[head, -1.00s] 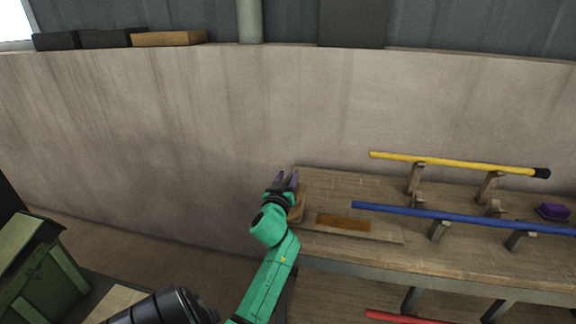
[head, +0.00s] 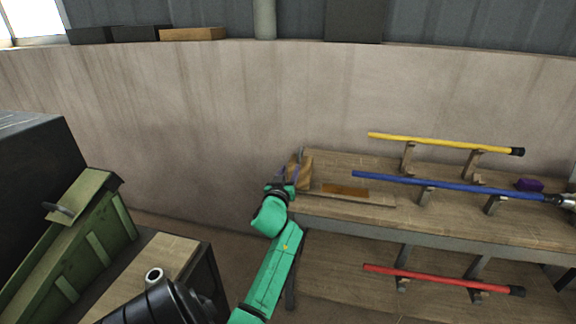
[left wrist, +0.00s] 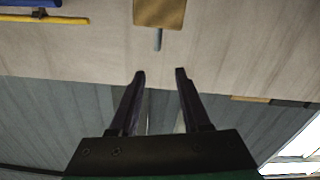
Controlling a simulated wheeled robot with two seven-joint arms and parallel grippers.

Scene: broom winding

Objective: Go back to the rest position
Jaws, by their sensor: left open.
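My left gripper (head: 283,180) is at the left end of the wooden bench (head: 440,225) in the head view, at the end of my green arm. Its two dark fingers are apart with nothing between them in the left wrist view (left wrist: 160,74). A brown wooden block (left wrist: 160,12) with a short grey peg shows beyond the fingertips there. My right gripper is not in view.
A yellow pole (head: 440,143), a blue pole (head: 450,187) and a red pole (head: 435,279) lie on brackets at the bench. A purple block (head: 529,185) is at the right. A green crate (head: 75,245) stands at the left. A pale wall is behind.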

